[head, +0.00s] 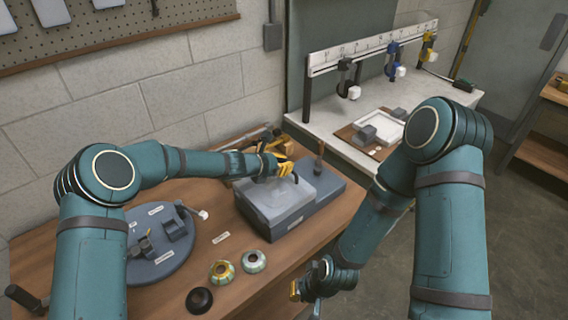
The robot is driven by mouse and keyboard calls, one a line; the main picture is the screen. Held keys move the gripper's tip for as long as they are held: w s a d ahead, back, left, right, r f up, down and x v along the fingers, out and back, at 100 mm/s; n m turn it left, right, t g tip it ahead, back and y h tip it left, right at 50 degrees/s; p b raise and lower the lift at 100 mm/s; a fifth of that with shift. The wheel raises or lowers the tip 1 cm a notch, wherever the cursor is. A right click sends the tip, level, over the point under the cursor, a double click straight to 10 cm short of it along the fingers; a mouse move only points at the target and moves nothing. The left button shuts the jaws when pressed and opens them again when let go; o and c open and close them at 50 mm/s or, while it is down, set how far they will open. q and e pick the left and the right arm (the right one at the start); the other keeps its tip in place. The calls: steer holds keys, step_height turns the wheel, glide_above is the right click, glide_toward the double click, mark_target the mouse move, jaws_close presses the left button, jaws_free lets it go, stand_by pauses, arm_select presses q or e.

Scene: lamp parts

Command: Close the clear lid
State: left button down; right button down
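A grey box (290,225) stands on the wooden bench in the middle of the head view. A pale, see-through lid (272,200) shows over its left part and looks about level; I cannot tell whether it is fully down. My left gripper (284,170), with yellow fingers, is at the far edge of the lid. It seems to touch or hover just over it, and whether its fingers are apart is too small to tell. My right gripper (297,291) hangs low by the bench's front edge, away from the box, its fingers mostly hidden.
A round grey board (160,262) with small parts lies left of the box. Two ring-shaped parts (222,272) and a black ring (199,300) lie in front. A white side table (440,97) with a rack and tray (378,130) stands behind right.

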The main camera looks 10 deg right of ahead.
arm_select(q)
steer(key=shift+s+f, duration=0.1)
steer(key=shift+f, duration=0.2)
